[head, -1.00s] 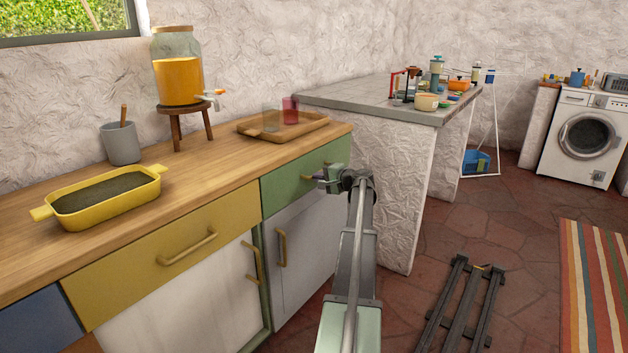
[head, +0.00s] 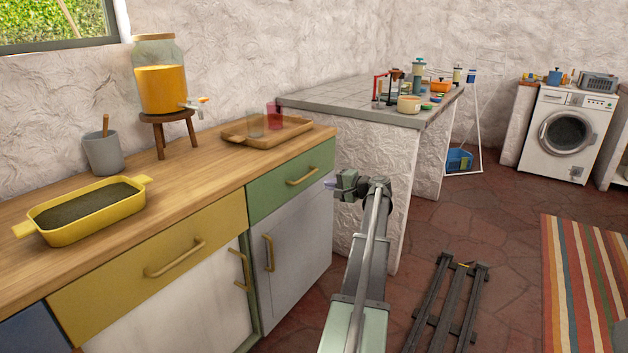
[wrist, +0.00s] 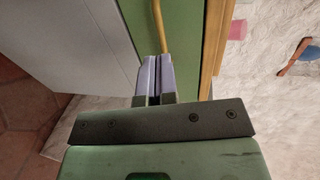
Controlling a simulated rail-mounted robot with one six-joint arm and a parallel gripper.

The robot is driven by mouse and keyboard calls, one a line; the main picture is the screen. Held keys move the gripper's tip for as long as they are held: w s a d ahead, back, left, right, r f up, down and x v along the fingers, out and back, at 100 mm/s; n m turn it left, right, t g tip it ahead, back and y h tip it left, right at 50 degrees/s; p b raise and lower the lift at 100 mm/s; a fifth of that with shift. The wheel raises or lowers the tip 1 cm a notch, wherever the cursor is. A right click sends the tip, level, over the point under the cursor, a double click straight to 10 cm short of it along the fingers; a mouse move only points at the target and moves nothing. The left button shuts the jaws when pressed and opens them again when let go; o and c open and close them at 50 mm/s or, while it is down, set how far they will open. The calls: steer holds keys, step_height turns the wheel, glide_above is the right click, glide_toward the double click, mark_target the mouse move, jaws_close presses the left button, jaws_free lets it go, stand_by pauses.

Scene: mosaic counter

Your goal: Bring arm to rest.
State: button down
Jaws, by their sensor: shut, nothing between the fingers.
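My gripper (head: 330,184) is in front of the green drawer (head: 290,180) at the right end of the wooden counter, apart from the counter top. In the wrist view my gripper (wrist: 152,80) shows its two pale purple fingers together, with nothing between them. The fingers point toward the green drawer front (wrist: 184,50) and its yellow handle (wrist: 160,28). In the head view a gap shows between the fingers and the drawer's handle (head: 303,176). My arm reaches up from the bottom of the head view, over the floor.
The wooden counter (head: 190,170) holds a yellow dish (head: 88,215), a grey cup (head: 103,153), a juice dispenser (head: 160,88) and a wooden tray (head: 293,128). A tiled counter (head: 350,97) with several items stands behind my arm.

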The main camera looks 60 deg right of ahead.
steer(key=s+a+f+n+g+y, duration=0.1)
steer(key=s+a+f+n+g, duration=0.1)
steer(key=s+a+f+g, duration=0.45)
steer(key=w+a+f+n+g+y, duration=0.1)
steer(key=w+a+f+n, duration=0.15)
steer(key=a, duration=0.55)
steer(key=w+a+f+n+g, duration=0.1)
steer(key=w+a+g, duration=0.15)
steer(key=a, duration=0.55)
steer(key=w+a+f+n+g+y, duration=0.15)
steer(key=w+a, duration=0.25)
steer(key=a, duration=0.4)
steer(key=a+f+n+g+h, duration=0.15)
steer(key=a+n, duration=0.45)
steer(key=a, duration=1.4)
steer(key=a+n+g+h, duration=0.25)
steer(key=a+n, duration=0.25)
steer(key=a, duration=1.4)
step_height(320, 180, up, 28)
steer(key=p, duration=2.8)
steer(key=shift+s+a+y+p, duration=0.2)
steer(key=shift+a+y+p, duration=0.15)
steer(key=shift+a+p, duration=0.05)
